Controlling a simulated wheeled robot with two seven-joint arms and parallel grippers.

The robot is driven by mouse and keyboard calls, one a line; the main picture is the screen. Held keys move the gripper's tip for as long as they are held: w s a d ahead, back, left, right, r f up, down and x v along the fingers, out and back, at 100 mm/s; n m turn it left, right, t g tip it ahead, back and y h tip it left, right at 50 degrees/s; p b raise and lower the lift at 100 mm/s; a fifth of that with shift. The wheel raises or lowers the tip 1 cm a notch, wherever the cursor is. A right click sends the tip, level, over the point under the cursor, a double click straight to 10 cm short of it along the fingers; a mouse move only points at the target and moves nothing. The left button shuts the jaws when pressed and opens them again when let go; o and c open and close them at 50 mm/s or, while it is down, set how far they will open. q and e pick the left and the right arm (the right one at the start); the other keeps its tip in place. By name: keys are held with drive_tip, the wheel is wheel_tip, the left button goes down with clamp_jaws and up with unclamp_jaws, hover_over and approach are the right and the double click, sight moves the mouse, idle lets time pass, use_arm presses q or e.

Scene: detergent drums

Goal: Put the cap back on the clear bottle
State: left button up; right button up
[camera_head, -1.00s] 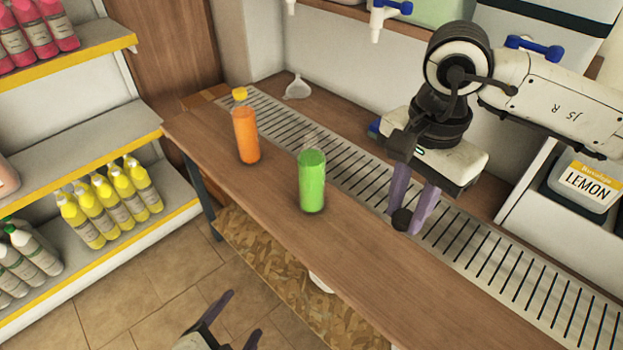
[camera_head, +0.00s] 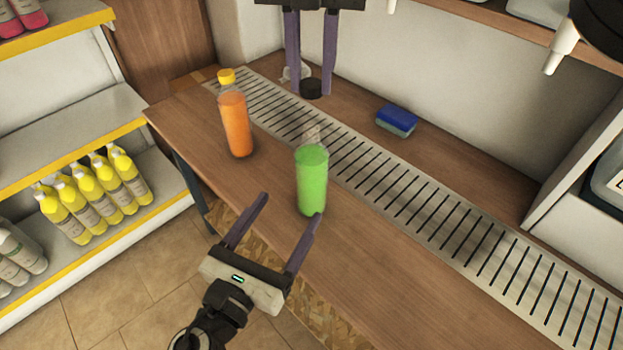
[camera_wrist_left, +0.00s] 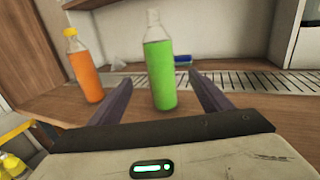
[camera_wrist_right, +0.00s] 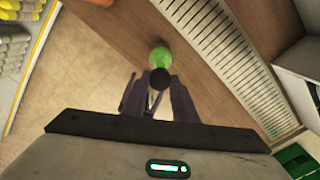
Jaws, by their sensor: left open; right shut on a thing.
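The clear bottle (camera_head: 312,182) holds green liquid and stands upright, uncapped, on the wooden counter. It also shows in the left wrist view (camera_wrist_left: 160,75) between the fingers, and in the right wrist view (camera_wrist_right: 160,57), partly behind the cap. My right gripper (camera_head: 311,88) is shut on the black cap (camera_head: 311,88) and holds it above and beyond the bottle; the cap also shows in the right wrist view (camera_wrist_right: 159,79). My left gripper (camera_head: 290,205) is open, low in front of the bottle, its fingers pointing toward it. I cannot tell whether a fingertip touches it.
An orange bottle (camera_head: 236,122) with a yellow cap stands left of the clear bottle. A metal drain grate (camera_head: 420,215) runs behind it. A blue sponge (camera_head: 396,120) and a pale funnel (camera_head: 287,73) lie at the back. The counter right of the bottle is clear.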

sight(313, 172)
idle(0.3)
use_arm(q)
drive_tip(key=x, duration=1.2)
drive_tip(key=c, duration=1.6)
use_arm(e)
drive_tip(key=shift+f, duration=2.45)
